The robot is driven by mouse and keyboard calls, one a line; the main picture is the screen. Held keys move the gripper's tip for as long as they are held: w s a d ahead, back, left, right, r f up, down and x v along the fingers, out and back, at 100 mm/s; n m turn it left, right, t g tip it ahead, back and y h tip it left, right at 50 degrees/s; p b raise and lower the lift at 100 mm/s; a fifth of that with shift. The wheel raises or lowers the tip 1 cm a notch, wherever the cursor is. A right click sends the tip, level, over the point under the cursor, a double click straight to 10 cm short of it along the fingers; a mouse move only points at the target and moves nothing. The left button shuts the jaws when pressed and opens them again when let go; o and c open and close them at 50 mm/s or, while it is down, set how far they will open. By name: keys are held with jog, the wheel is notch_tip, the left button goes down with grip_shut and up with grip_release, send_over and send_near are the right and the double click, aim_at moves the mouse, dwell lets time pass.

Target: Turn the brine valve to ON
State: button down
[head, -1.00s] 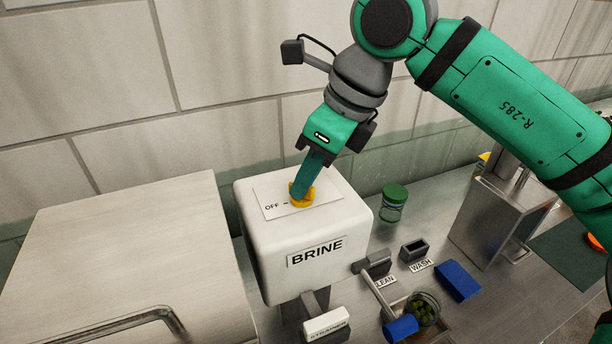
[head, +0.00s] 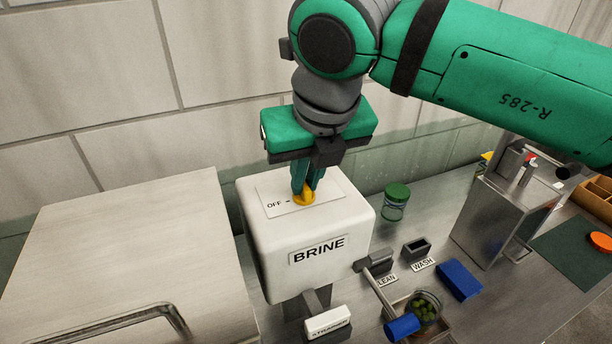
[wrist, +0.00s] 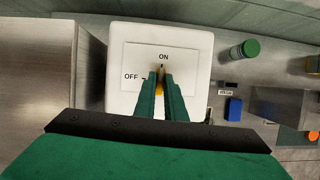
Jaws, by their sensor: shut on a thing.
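The white BRINE box (head: 262,235) stands on the steel counter with a label plate (head: 265,203) on its top. The yellow brine valve knob (head: 304,198) sits on that plate. In the wrist view the knob (wrist: 160,78) has its dark pointer mark toward the ON label (wrist: 163,57), and the OFF label (wrist: 131,77) is to its left. My gripper (head: 305,187) points down from above and is shut on the knob. Its fingers (wrist: 161,88) lie on both sides of the knob and hide part of it.
A steel box with a handle (head: 120,240) stands left of the BRINE box. To the right are a green-lidded jar (head: 395,202), a blue block (head: 458,281), a jar of green olives (head: 424,308) and a steel dispenser (head: 492,222). A tiled wall rises behind.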

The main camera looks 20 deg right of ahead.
jog(key=shift+m, duration=0.3)
dwell(0.4)
jog(key=c, duration=1.8)
grip_release()
jog(key=shift+r, duration=0.1)
jog(key=v, duration=0.7)
jog(key=shift+s+a+r, duration=0.1)
jog(key=shift+s+r, duration=0.05)
